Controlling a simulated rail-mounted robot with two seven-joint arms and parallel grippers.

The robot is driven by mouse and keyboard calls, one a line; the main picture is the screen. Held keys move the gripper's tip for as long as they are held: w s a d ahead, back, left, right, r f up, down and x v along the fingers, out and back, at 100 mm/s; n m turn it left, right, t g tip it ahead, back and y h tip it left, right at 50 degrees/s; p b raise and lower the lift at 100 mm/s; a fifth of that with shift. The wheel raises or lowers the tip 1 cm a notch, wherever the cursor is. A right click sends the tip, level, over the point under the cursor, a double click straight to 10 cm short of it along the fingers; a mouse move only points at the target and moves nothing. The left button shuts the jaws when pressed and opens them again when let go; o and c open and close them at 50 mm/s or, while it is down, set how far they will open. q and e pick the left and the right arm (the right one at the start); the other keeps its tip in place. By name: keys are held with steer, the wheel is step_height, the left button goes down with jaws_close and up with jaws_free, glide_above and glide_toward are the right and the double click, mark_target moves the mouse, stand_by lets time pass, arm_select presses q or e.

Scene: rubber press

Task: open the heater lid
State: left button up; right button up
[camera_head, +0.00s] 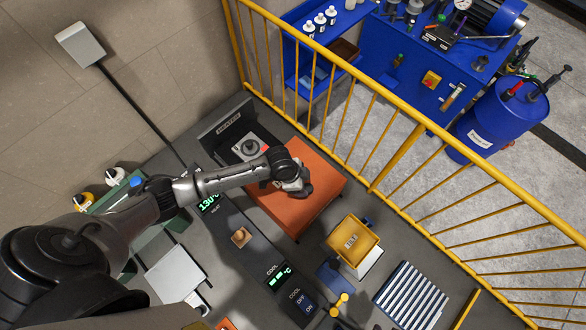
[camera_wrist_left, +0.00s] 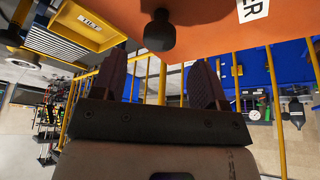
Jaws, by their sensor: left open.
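The heater (camera_head: 312,205) is an orange box on the grey bench in the head view. Its upper side faces the camera and looks closed. My left gripper (camera_head: 292,182) is over its upper left part, and the fingers are hard to make out there. In the left wrist view a black round knob (camera_wrist_left: 159,32) stands out from the orange surface (camera_wrist_left: 205,22), with part of a white label reading "ER". My left gripper (camera_wrist_left: 158,82) is open there, its two dark fingers apart. The knob appears just beyond the fingertips, between them in the picture, not gripped.
A yellow railing (camera_head: 400,150) runs behind the heater. A yellow tray (camera_head: 353,243) and a roller rack (camera_head: 411,296) stand to the right. A control strip (camera_head: 240,235) with green displays lies in front. A dark panel with a grey knob (camera_head: 250,147) is at the left.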

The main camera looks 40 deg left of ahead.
arm_select(q)
steer(key=v, duration=0.8)
steer(key=shift+b, duration=0.3)
steer(key=shift+s+r, duration=0.1)
